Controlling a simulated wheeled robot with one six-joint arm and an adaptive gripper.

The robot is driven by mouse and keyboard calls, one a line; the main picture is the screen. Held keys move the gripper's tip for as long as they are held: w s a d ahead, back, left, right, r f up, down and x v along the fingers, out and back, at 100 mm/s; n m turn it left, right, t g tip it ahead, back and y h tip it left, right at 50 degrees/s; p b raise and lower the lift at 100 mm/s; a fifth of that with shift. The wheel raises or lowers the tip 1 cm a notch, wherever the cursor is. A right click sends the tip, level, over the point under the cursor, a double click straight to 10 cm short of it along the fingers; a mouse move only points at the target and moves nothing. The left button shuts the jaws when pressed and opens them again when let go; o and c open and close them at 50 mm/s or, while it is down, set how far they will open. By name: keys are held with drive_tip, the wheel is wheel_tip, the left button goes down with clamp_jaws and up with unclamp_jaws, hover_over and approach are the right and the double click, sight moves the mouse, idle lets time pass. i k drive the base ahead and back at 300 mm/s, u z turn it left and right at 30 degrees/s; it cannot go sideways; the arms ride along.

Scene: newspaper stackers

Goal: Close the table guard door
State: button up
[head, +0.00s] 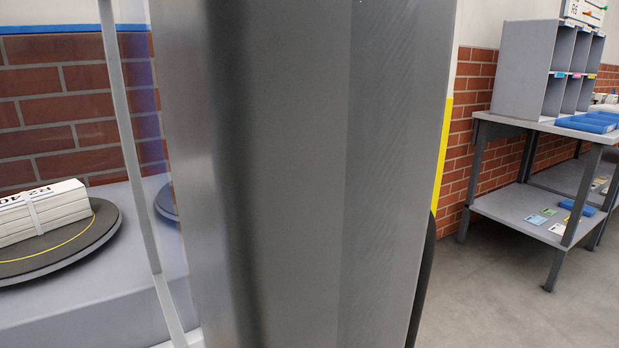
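A thin light-grey upright bar (124,130) stands at the left in the head view, with what looks like a clear panel beside it. It may be the frame of the table guard door, but I cannot tell whether the door is open or shut. Behind it is a grey table (110,302) with a dark round turntable (45,262). A strapped white bundle (42,212) lies on the turntable. A large grey upright surface (310,180) fills the middle and hides much of the scene. No handle shows. My gripper is not in view.
A yellow strip (442,155) runs along the right edge of the grey surface. At the right, a metal table (490,124) carries grey pigeonholes (525,70) and blue trays (588,122). Open floor (485,290) lies at the lower right. Brick walls stand behind.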

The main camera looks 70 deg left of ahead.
sight(281, 157)
drive_tip(key=i, duration=1.2)
drive_tip(key=u, duration=4.4)
drive_tip(key=i, duration=0.5)
drive_tip(key=u, duration=0.1)
